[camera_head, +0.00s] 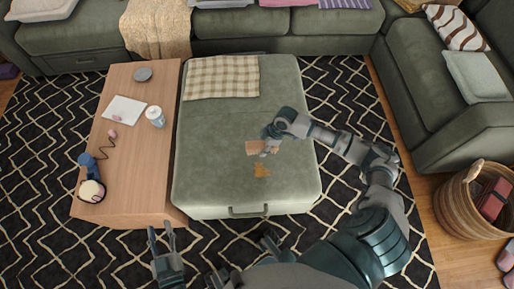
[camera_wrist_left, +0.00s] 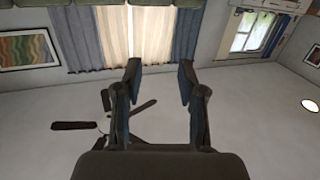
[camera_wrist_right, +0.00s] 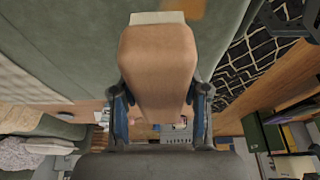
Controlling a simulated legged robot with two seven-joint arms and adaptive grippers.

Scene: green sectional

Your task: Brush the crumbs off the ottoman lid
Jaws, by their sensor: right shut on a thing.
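The ottoman (camera_head: 205,150) has a green padded lid with a handle on its near side. A patch of orange-brown crumbs (camera_head: 262,170) lies on the lid, right of centre near the front. My right gripper (camera_head: 268,137) is shut on a wooden brush (camera_head: 258,148) just behind the crumbs. The right wrist view shows the brush's tan body (camera_wrist_right: 158,70) between the fingers, pale bristles (camera_wrist_right: 158,17) at its far end, and part of the crumb patch beside them. I cannot tell whether the bristles touch the lid. My left gripper (camera_head: 161,232) is open and empty in front of the ottoman; its spread fingers show in the left wrist view (camera_wrist_left: 159,70).
A checked cloth (camera_head: 222,77) covers the lid's back left. A wooden table (camera_head: 135,170) stands beside the ottoman on the left, with a white jar (camera_head: 155,116), paper and other small items. Green sofas (camera_head: 290,40) stand behind and right. A wicker basket (camera_head: 460,205) stands at right.

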